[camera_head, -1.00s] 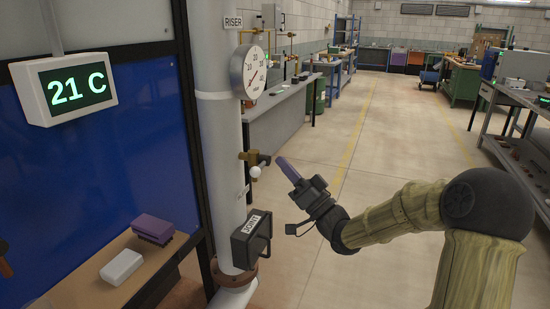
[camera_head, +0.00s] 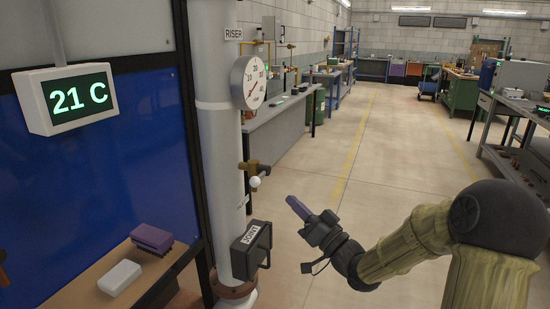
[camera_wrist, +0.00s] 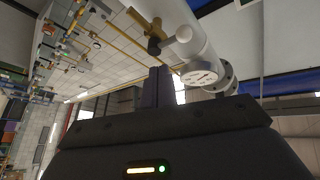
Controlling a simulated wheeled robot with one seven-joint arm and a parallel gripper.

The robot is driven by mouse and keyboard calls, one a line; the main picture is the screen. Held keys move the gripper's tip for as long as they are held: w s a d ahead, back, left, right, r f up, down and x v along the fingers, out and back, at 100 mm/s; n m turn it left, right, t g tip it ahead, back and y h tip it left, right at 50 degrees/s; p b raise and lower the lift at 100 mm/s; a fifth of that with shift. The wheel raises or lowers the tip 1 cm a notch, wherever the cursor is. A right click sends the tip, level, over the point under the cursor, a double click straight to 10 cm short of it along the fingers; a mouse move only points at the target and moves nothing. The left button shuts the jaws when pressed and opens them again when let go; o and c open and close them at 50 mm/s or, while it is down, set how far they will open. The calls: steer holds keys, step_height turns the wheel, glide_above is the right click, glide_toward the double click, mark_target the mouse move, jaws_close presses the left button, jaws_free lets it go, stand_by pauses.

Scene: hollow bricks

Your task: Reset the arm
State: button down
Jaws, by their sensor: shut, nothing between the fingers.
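My gripper (camera_head: 298,207) is at the end of my bent arm, right of the white riser pipe (camera_head: 222,150) in the head view. Its purple fingers are closed together with nothing between them. They point up and left toward a brass valve (camera_head: 256,170) with a white ball end, with a clear gap between. In the wrist view my gripper (camera_wrist: 160,72) shows its fingers together, and the white pipe (camera_wrist: 195,35) and brass valve (camera_wrist: 145,25) are beyond them.
A pressure gauge (camera_head: 249,83) and a dark box marked JOINT (camera_head: 251,250) are on the pipe. A screen reading 21 C (camera_head: 72,97) hangs at left. A brush (camera_head: 152,238) and a white block (camera_head: 120,277) lie on a wooden surface. The floor (camera_head: 400,150) behind my gripper is clear.

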steer(key=s+d+f+m+g+h, duration=0.1)
steer(key=d+f+g+h, duration=0.15)
steer(key=f+h, duration=0.35)
steer(key=s+d+f+g+h, duration=0.1)
steer(key=f+g+h, duration=0.2)
steer(key=f+h, duration=0.3)
steer(key=s+d+f+m+g+h, duration=0.15)
steer(key=s+f+g, duration=0.25)
steer(key=s, duration=0.6)
steer(key=s+d+f+g+h, duration=0.1)
steer(key=s+d+f+g, duration=0.3)
steer(key=s, duration=0.6)
step_height(320, 180, up, 22)
steer(key=a+p, duration=0.2)
steer(key=p, duration=2)
steer(key=shift+w+r+g, duration=0.2)
steer(key=shift+w+g, duration=0.05)
steer(key=shift+g, duration=0.2)
steer(key=c, duration=2.1)
jaws_free()
